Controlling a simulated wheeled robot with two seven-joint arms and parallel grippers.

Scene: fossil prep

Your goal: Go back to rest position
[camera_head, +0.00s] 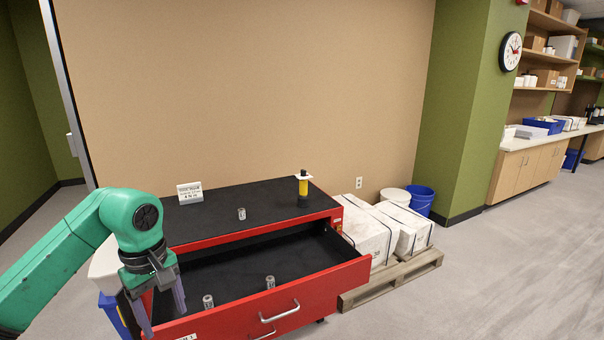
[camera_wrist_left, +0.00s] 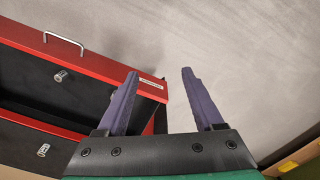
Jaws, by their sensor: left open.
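My left gripper (camera_head: 163,303) hangs at the left front corner of the red tool cabinet, fingers pointing down, apart and empty. In the left wrist view its two purple fingers (camera_wrist_left: 160,88) are spread with only floor and the drawer's corner beyond them. The red drawer (camera_head: 335,288) of the cabinet is pulled open. Two small grey cylinders stand in it, one at the front left (camera_head: 208,301) and one further right (camera_head: 270,282). A third similar cylinder (camera_head: 241,213) stands on the black cabinet top (camera_head: 262,197). My right gripper is in neither view.
White wrapped blocks (camera_head: 368,234) sit on a wooden pallet (camera_head: 395,283) to the right. A blue bin (camera_head: 110,312) is behind my left arm. Floor at the right is clear.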

